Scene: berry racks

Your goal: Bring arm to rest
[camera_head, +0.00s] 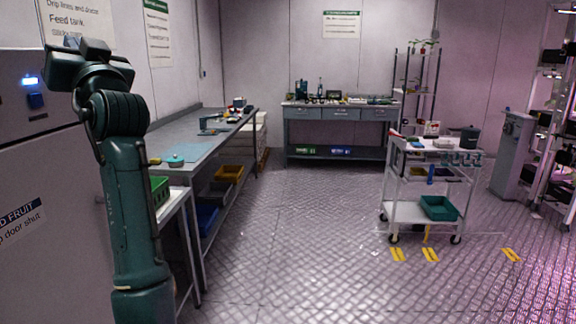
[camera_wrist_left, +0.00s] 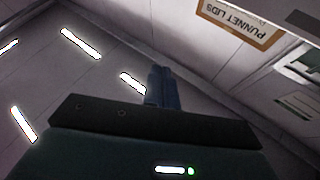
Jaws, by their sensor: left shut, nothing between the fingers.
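My left arm (camera_head: 127,200) stands upright at the left of the head view, dark green, with its wrist folded at the top. My left gripper (camera_wrist_left: 161,72) shows in the left wrist view with its two dark fingers together and nothing between them. It points up toward the ceiling lights. In the head view the wrist end is high, in front of the wall signs, and its fingers are hard to make out. My right arm and gripper are not in view.
A grey cabinet (camera_head: 35,150) is close at the left, partly behind my arm. A long workbench (camera_head: 205,142) runs along the left wall. A drawer bench (camera_head: 340,113) stands at the back. A white cart (camera_head: 410,212) stands on the right. The middle floor is clear.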

